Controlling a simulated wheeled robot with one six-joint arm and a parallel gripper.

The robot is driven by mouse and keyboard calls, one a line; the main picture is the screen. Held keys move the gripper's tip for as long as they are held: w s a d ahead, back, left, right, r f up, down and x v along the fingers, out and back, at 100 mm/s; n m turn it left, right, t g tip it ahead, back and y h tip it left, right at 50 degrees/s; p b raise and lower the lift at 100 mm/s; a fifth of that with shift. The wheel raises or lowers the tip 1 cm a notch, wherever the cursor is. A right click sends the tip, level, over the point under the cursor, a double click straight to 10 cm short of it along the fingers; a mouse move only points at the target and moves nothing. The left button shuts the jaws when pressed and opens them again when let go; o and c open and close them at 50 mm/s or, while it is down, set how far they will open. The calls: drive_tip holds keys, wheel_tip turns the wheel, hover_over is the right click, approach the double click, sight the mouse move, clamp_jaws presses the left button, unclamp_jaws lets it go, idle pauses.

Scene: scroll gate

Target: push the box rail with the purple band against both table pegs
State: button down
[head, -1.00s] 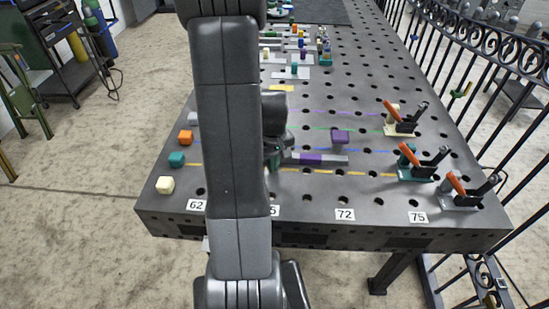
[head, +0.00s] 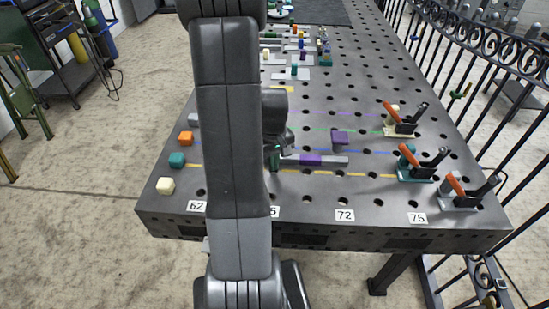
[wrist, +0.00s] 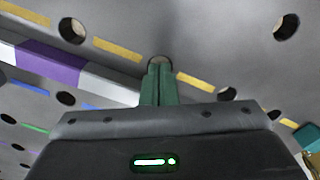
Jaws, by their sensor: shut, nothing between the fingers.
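The grey box rail (head: 333,161) with a purple band (head: 311,160) lies flat on the dark perforated table in the head view, near the yellow dashed line. In the wrist view the rail (wrist: 105,84) shows at the left, with its purple band near its visible middle. My gripper (wrist: 158,82) has green fingers closed together, with nothing between them, beside the rail's end. In the head view my gripper (head: 275,158) is at the rail's left end, partly behind my arm. A purple block (head: 340,138) stands behind the rail. I cannot pick out the two table pegs with certainty.
Toggle clamps with orange handles (head: 454,184) stand along the right side. Cream (head: 165,185), teal (head: 177,159) and orange (head: 186,138) blocks line the left edge. Number labels (head: 344,215) mark the front edge. The table front between rail and labels is clear.

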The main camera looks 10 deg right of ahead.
drive_tip(key=shift+w+d, duration=0.25)
drive_tip(key=shift+w, duration=0.55)
drive_tip(key=shift+w+d, duration=0.2)
drive_tip(key=shift+w, duration=0.65)
drive_tip(key=shift+w+d, duration=0.25)
drive_tip(key=shift+w, duration=0.55)
drive_tip(key=shift+r, duration=0.1)
drive_tip(key=shift+s+a, duration=0.2)
drive_tip(key=shift+s, duration=0.45)
drive_tip(key=shift+s+a, duration=0.15)
drive_tip(key=shift+s, duration=0.45)
wheel_tip(320, 180, up, 8)
drive_tip(key=p, duration=0.5)
drive_tip(key=shift+p, duration=0.3)
